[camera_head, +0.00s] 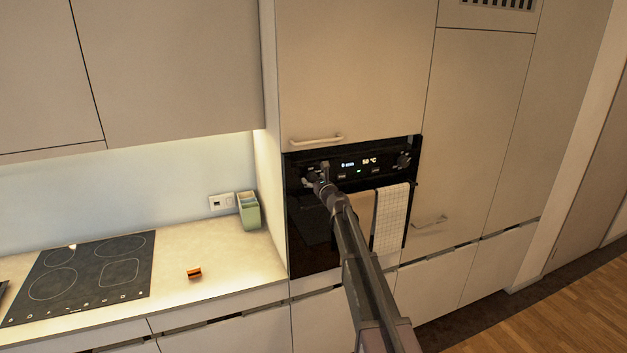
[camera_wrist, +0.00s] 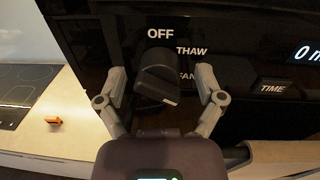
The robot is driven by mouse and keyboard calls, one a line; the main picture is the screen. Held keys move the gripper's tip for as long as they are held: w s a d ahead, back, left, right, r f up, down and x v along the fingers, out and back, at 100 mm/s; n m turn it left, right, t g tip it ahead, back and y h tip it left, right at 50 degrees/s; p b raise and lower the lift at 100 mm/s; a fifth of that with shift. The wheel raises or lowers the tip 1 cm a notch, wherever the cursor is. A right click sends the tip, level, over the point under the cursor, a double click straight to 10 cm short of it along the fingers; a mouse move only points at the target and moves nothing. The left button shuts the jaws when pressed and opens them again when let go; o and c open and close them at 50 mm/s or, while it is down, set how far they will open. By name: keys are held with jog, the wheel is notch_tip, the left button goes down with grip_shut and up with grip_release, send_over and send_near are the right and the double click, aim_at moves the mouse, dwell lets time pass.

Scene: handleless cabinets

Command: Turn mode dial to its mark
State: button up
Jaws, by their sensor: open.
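The mode dial (camera_wrist: 158,75) is a black knob on the oven's dark panel. In the wrist view the words OFF, THAW and FAN stand around its top and right side; FAN is partly covered by a finger. A small pale mark shows at the dial's lower right edge. My gripper (camera_wrist: 160,78) is open, with one finger on each side of the dial and visible gaps between. In the head view my gripper (camera_head: 318,180) is at the panel's left end and largely hides the dial.
The oven (camera_head: 308,245) has a lit display (camera_head: 360,162), a second knob (camera_head: 403,160) at right, and towels (camera_head: 391,215) hanging in front. The counter (camera_head: 230,265) at left holds a hob (camera_head: 85,275), a small orange object (camera_head: 194,273) and a green container (camera_head: 249,212).

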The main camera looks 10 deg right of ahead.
dwell(0.3)
jog(key=c, duration=1.1)
jog(key=shift+w, duration=0.1)
jog(key=shift+n, duration=0.3)
jog(key=n, duration=0.9)
jog(key=shift+a+p, duration=0.1)
jog(key=shift+p, duration=0.3)
jog(key=n+h, duration=0.1)
jog(key=n, duration=0.4)
jog(key=shift+n, duration=0.3)
jog(key=n, duration=0.4)
jog(key=shift+w+n, duration=0.1)
jog(key=shift+n, duration=0.3)
jog(key=shift+c, duration=0.2)
